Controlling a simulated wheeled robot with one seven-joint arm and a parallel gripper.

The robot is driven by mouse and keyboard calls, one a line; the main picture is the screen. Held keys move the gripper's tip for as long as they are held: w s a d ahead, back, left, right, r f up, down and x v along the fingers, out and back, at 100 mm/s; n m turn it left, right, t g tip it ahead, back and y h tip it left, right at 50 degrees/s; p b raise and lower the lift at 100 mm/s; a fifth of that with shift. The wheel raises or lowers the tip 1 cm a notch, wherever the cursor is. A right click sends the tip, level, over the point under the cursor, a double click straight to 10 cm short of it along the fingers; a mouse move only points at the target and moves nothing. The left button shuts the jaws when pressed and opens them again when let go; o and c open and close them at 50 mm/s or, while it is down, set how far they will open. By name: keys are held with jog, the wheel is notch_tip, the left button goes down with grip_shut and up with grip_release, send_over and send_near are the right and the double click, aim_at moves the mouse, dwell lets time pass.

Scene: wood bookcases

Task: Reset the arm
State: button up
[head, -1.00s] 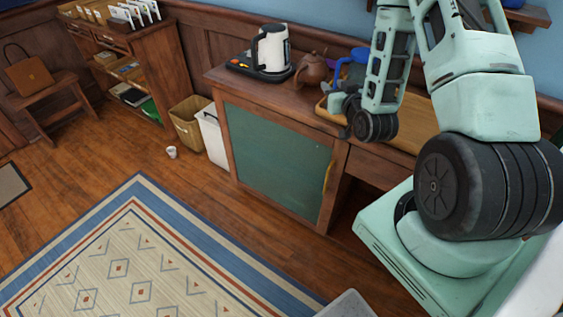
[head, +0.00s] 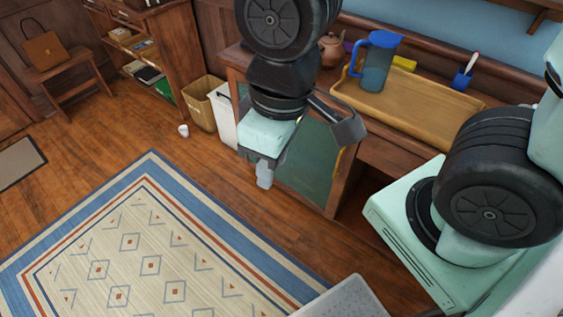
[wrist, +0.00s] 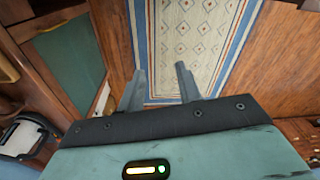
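My gripper (head: 264,177) hangs in front of the green-panelled cabinet in the head view, pointing down over the floor beside the rug. In the wrist view my gripper (wrist: 160,85) shows two grey fingers standing apart with nothing between them. Past the fingers lie the patterned rug and wood floor. My arm hides part of the cabinet and its top in the head view.
A wooden tray (head: 430,112) on the counter bears a blue-lidded jug (head: 375,68) and a blue cup (head: 462,80). A brown teapot (head: 332,48) stands behind. A cardboard bin (head: 203,103) and a small white cup (head: 183,130) are on the floor. The rug (head: 150,250) is clear.

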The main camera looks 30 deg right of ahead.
jog(key=shift+s+r+g, duration=0.15)
jog(key=shift+s+r, duration=0.05)
jog(key=shift+s, duration=0.35)
jog(key=shift+s+r+g, duration=0.15)
jog(key=shift+s, duration=0.4)
dwell(0.4)
